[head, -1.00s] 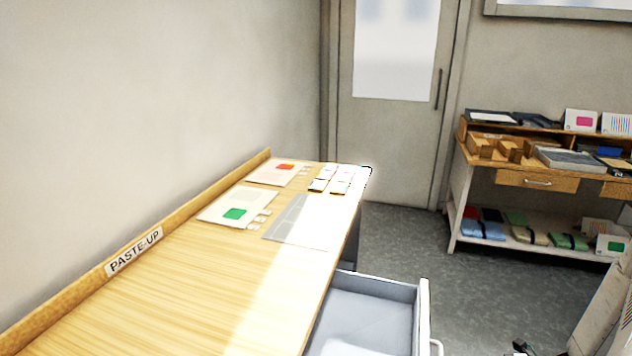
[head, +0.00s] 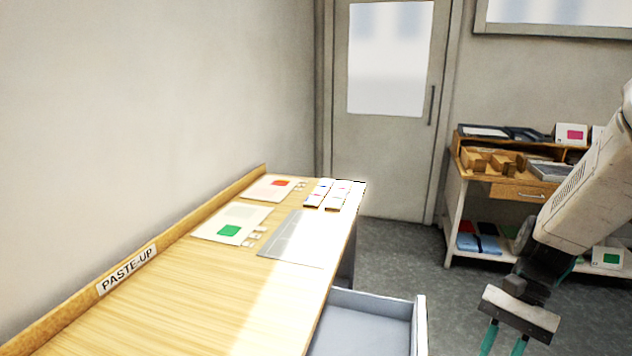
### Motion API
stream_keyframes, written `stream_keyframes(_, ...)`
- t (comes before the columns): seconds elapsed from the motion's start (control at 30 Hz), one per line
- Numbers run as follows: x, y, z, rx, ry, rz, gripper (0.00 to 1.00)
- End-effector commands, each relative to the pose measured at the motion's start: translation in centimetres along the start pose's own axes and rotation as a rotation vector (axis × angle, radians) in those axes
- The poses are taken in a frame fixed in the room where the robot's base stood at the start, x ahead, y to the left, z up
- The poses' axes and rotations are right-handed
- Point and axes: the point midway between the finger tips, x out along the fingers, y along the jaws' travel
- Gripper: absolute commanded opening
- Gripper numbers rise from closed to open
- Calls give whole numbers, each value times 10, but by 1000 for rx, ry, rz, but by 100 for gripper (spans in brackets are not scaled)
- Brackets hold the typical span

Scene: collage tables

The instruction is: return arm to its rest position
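My gripper (head: 504,341) hangs at the lower right of the head view, over the grey floor and to the right of the open drawer. Its two teal fingers point down and stand apart, with nothing visible between them. The fingertips reach the bottom edge of the picture and may be cut off. My white arm (head: 588,185) comes down from the right edge and covers part of the far table.
The PASTE-UP table (head: 190,310) on the left holds cards and a grey mat (head: 297,238). Its grey drawer (head: 372,325) stands open. The far bench (head: 451,205) holds trays, blocks and cards. Bare floor (head: 392,262) lies between them.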

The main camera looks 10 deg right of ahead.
Motion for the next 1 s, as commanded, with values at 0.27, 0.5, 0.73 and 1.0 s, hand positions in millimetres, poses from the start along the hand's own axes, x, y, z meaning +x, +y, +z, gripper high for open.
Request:
stream_keyframes(0.27,-28,-1,68,-436,293,189,26)
stream_keyframes(0.5,-42,2,120,-699,533,290,26)
stream_keyframes(0.73,-49,-2,159,-848,684,283,26)
stream_keyframes(1.0,-49,-6,169,-897,709,280,26)
